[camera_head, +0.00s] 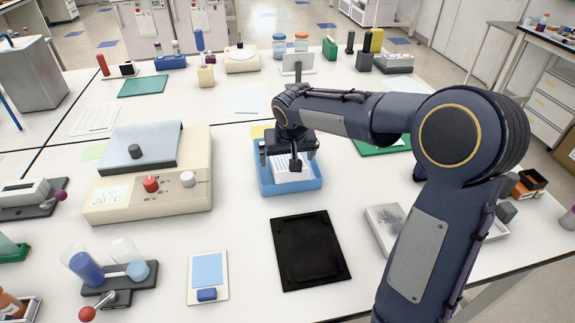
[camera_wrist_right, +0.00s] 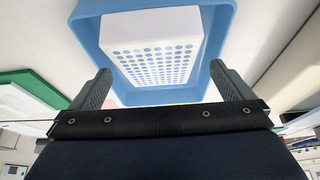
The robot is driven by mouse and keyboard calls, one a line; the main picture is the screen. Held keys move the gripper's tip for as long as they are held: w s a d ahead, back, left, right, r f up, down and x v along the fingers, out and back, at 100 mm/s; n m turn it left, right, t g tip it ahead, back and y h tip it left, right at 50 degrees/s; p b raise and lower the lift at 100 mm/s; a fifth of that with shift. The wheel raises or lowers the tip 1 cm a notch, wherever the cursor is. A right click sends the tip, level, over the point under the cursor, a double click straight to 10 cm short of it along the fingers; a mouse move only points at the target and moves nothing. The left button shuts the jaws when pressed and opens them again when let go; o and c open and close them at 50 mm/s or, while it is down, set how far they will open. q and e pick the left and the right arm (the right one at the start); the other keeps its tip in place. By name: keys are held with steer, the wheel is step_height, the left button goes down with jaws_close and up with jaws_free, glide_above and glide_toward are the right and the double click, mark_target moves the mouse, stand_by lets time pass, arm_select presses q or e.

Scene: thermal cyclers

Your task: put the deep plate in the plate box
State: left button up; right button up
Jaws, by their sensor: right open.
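The deep plate (camera_head: 292,174) is a white block with a grid of round wells. It lies within the blue plate box (camera_head: 291,190), which is open at the top and stands mid-table. In the right wrist view the plate (camera_wrist_right: 155,55) is inside the box's walls (camera_wrist_right: 92,35); whether it sits fully flat is hard to tell. My right gripper (camera_head: 293,163) is over the box, partly covering the plate. In the wrist view its two fingers (camera_wrist_right: 161,72) are spread apart, with nothing held between them. My left gripper is not visible.
A beige heating device (camera_head: 150,198) with knobs stands left of the box. A black tray (camera_head: 309,250) lies in front of it. A blue-and-white pad (camera_head: 208,272) and a tube rack (camera_head: 120,272) are at front left. Bare table surrounds the box's front left.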

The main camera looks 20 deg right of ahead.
mark_target(287, 161)
steer(key=x, duration=0.4)
steer(key=shift+w+d, duration=0.1)
steer(key=shift+d, duration=0.1)
steer(key=shift+f, duration=0.25)
stand_by(0.3)
